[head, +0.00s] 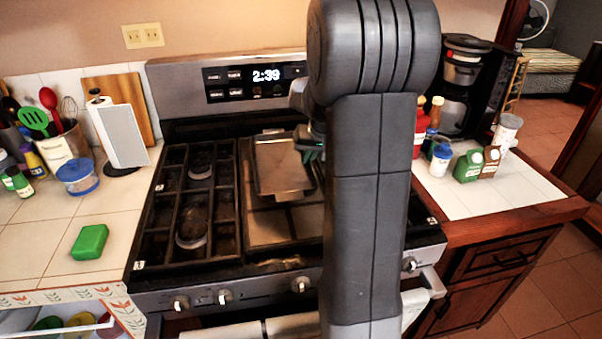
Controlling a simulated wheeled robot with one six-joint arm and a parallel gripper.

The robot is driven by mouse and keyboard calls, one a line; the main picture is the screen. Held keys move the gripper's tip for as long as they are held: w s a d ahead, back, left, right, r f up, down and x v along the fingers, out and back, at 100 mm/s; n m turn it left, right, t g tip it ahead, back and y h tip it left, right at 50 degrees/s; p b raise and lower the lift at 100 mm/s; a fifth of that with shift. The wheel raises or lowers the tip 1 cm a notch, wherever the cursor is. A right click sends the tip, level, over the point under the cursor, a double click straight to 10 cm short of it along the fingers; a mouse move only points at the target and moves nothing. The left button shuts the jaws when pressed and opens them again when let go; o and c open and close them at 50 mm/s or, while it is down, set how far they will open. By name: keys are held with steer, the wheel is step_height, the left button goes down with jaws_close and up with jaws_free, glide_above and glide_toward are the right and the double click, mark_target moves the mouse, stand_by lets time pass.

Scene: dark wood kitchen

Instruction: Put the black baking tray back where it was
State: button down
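A dark-rimmed baking tray (282,168) with a shiny brownish-grey surface is over the middle of the stove top (243,262) in the head view. I cannot tell whether it rests on the flat griddle plate or is held just above it. My gripper (311,152) is at the tray's right edge, mostly hidden behind my own arm. Its fingers show only as a small dark and greenish patch, so I cannot tell whether they are open or shut on the tray. My arm also hides the right part of the stove.
Right counter: bottles, cartons (468,165) and a coffee maker (463,75). A drawer with coloured items is open at lower left. Black grates (196,200) cover the left burners.

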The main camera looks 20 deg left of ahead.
mark_target(309, 171)
steer(key=shift+f, duration=2.8)
steer(key=shift+f, duration=0.2)
steer(key=c, duration=1.7)
jaws_free()
steer(key=shift+r, duration=0.1)
steer(key=shift+d+r, duration=0.1)
steer(key=shift+r, duration=0.3)
steer(key=v, duration=1.1)
steer(key=shift+s+d+r, duration=0.1)
steer(key=shift+r, duration=0.05)
